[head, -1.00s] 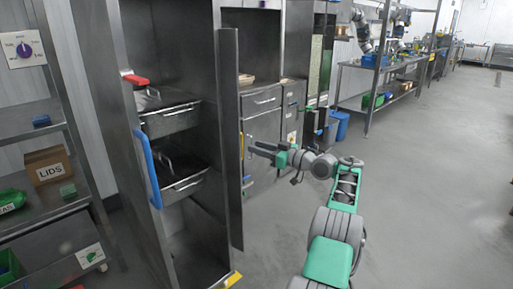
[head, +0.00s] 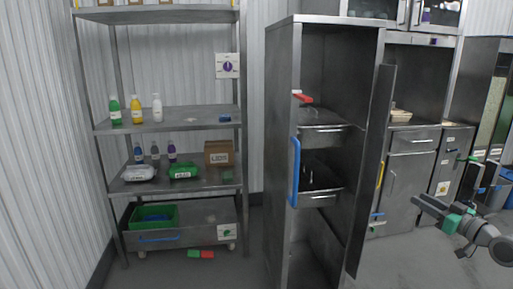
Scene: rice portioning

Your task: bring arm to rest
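My gripper (head: 418,203) is at the right side of the head view, pointing left. Its two dark fingers look apart, with nothing visible between them. It hangs in front of the grey cabinets, clear of the tall steel cabinet. Only the end of my arm shows; the rest is cut off by the right edge.
The tall steel cabinet (head: 280,130) stands open, its door (head: 372,170) swung out, with pans (head: 322,138) inside. A shelf rack (head: 175,127) at left holds bottles, bags and a LIDS box (head: 219,153). A red-green object (head: 201,254) lies on the floor.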

